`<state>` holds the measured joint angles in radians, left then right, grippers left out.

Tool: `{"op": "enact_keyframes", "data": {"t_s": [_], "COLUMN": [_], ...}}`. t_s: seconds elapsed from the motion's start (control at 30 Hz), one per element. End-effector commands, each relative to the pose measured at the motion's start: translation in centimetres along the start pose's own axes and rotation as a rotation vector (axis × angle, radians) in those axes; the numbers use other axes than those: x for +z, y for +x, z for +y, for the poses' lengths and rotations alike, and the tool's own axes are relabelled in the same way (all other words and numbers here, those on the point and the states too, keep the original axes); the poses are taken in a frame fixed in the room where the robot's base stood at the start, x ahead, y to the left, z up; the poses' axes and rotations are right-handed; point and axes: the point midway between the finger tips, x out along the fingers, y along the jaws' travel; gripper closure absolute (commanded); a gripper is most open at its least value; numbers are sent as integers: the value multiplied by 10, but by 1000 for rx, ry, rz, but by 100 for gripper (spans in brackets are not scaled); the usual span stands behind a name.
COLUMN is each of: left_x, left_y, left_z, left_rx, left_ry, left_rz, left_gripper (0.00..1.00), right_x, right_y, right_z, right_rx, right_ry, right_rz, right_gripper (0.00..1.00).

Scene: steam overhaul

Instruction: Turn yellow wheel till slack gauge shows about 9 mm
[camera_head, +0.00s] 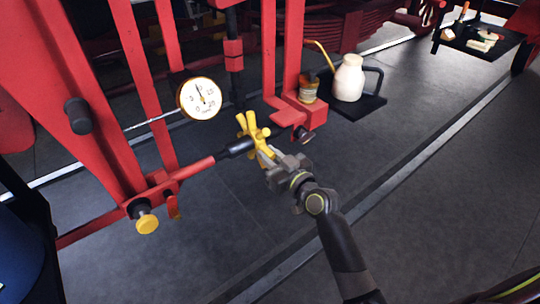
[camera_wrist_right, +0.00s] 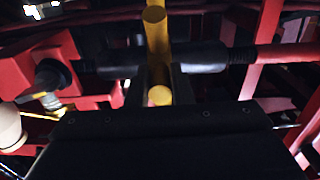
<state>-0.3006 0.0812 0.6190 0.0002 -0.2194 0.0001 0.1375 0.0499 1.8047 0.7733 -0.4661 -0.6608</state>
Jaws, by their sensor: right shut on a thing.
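My right gripper (camera_head: 269,154) is at the wheel's lower right side, shut on a spoke. In the right wrist view yellow spokes of the wheel (camera_wrist_right: 156,35) stand up, the nearest one between the dark fingers (camera_wrist_right: 160,90). My left gripper is not in view.
A yellow knob (camera_head: 147,223) sits low on the red frame (camera_head: 95,110). A cream jug (camera_head: 349,78) and a brown jar (camera_head: 309,88) stand behind the wheel to the right. A dark tray (camera_head: 480,40) lies far right. The floor at right is clear.

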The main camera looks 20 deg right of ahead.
Motion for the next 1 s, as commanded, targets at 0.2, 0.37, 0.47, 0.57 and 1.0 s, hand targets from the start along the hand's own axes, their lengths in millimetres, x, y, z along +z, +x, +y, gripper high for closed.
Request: {"op": "enact_keyframes", "data": {"t_s": [0.2, 0.37, 0.47, 0.57, 1.0], "left_x": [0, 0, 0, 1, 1], "left_y": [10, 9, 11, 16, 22], "left_z": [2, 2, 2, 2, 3], "left_rx": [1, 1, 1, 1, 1], "left_ry": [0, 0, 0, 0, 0], "left_rz": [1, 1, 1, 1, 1], "left_gripper": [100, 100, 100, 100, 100], "right_x": [17, 16, 17, 21, 23], "right_y": [-1, 0, 0, 1, 2], "right_z": [0, 0, 0, 0, 0], "right_rx": [-2, -3, -2, -2, -2], "right_ry": [2, 2, 2, 1, 0], "right_rz": [-20, -19, -18, -18, -14], "right_gripper": [100, 100, 100, 100, 100]}}
